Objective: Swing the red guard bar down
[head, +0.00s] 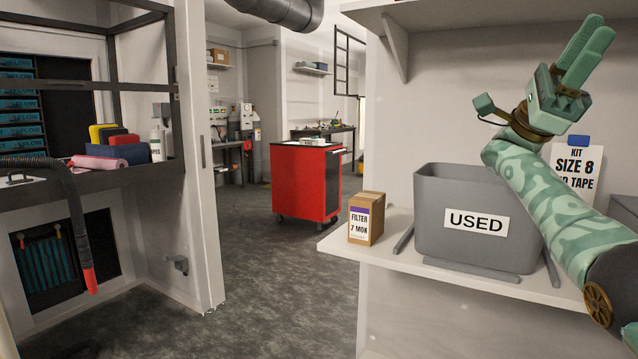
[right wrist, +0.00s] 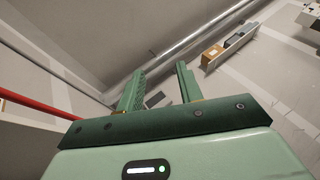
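A red bar (right wrist: 38,104) crosses the left edge of the right wrist view, running slantwise; only part of it shows. I cannot make it out in the head view. My right gripper (head: 599,27) is raised at the upper right of the head view, above the grey bin and pointing up. In the right wrist view its two fingers (right wrist: 160,70) stand apart with nothing between them. The red bar lies to the left of the fingers and is not touched by them. My left gripper is out of view.
A grey bin (head: 440,215) marked USED and a filter box (head: 377,222) stand on a white shelf (head: 345,245) at the right. An upper shelf (head: 445,12) is near my right gripper. A red cabinet (head: 300,185) stands behind open floor. A black hose (head: 72,200) hangs at left.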

